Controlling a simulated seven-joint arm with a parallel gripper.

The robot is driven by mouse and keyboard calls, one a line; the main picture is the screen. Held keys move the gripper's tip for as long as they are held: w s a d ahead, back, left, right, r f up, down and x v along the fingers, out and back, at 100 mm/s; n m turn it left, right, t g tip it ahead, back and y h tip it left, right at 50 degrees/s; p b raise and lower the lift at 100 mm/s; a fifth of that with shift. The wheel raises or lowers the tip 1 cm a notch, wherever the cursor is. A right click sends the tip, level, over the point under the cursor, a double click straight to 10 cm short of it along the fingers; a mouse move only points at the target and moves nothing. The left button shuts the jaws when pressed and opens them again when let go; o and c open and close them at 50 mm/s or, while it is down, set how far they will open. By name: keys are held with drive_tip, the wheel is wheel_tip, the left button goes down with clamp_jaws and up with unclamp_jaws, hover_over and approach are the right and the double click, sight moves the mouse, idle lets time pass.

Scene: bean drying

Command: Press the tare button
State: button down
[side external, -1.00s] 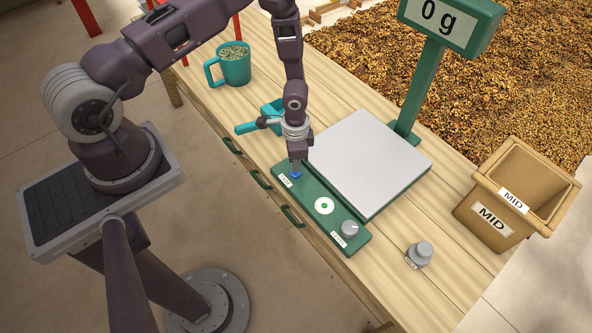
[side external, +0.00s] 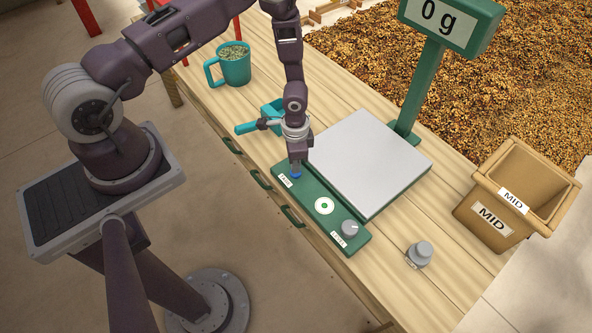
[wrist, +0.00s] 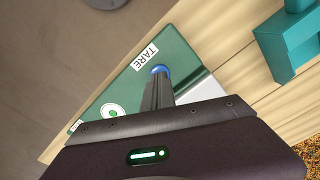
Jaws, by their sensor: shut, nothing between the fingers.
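The blue tare button (side external: 296,176) sits at the left end of the green control panel (side external: 308,197), beside a TARE label. In the wrist view the button (wrist: 159,70) shows just past my fingertips, with the label (wrist: 145,57) next to it. My gripper (side external: 295,170) is shut and empty, pointing down with its tips at the button. The fingers cover part of the button, so I cannot tell how far it is pressed. The scale's display (side external: 442,22) reads 0 g, and its grey weighing plate (side external: 370,160) is bare.
A teal scoop (side external: 270,112) lies just behind my gripper, and a teal mug of beans (side external: 232,66) stands at the back left. A grey knob (side external: 350,228) is on the panel. A weight (side external: 421,252) and a MID bin (side external: 500,205) stand to the right.

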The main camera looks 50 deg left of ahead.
drive_tip(key=shift+f, duration=0.6)
idle(0.6)
drive_tip(key=shift+r, duration=2.75)
wheel_tip(320, 180, up, 28)
drive_tip(key=a+n+t+y, duration=0.2)
drive_tip(key=n+t, duration=0.1)
drive_tip(key=s+d+r+n+t+h, duration=0.1)
drive_tip(key=s+d+r, duration=0.1)
drive_tip(key=s+r, duration=0.5)
drive_tip(key=s+d+r+n+t+h, duration=0.1)
drive_tip(key=s+r, duration=0.5)
drive_tip(key=s, duration=0.7)
drive_tip(key=shift+s+d+r+n+t, duration=0.2)
drive_tip(key=shift+d+r+n+t, duration=0.25)
drive_tip(key=shift+d, duration=0.65)
